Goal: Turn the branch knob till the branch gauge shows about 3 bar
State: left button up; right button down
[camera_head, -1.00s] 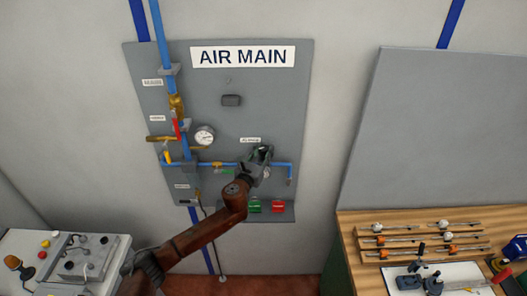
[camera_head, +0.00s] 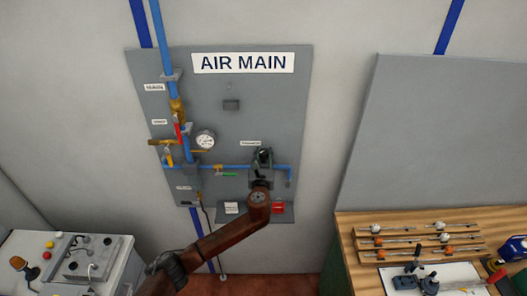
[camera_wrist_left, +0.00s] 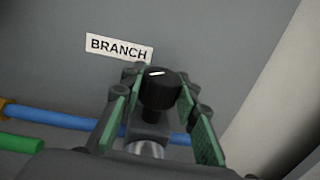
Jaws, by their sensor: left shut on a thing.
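The black branch knob (camera_wrist_left: 158,90) has a white mark on top and sits below the BRANCH label (camera_wrist_left: 119,48) in the left wrist view. The mark lies nearly level, its right end slightly higher. My left gripper (camera_wrist_left: 160,100) has its green-padded fingers on both sides of the knob and is shut on it. In the head view my left gripper (camera_head: 263,160) is at the blue branch pipe (camera_head: 280,167) and covers the knob. A round white gauge (camera_head: 205,140) shows left of it; its needle is too small to read. I see no separate branch gauge. My right gripper is not in view.
The grey AIR MAIN panel (camera_head: 285,110) carries a red-handled valve (camera_head: 178,130), a yellow lever (camera_head: 168,157) and a green lever (camera_head: 228,174). A bench with racks (camera_head: 350,225) stands at right, a control box (camera_head: 125,258) at left.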

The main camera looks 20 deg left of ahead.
pick_arm(q)
jog(key=n+g+y, duration=0.1)
jog(key=n+y, duration=0.1)
jog(key=y, duration=0.1)
jog(key=shift+p, duration=0.3)
jog(key=shift+n+g+y, duration=0.4)
jog(key=shift+n+y, duration=0.3)
jog(key=shift+y, duration=0.3)
jog(key=o, duration=1.2)
jog(key=shift+s, duration=0.1)
jog(key=v, duration=1.2)
jog(key=shift+d, duration=0.2)
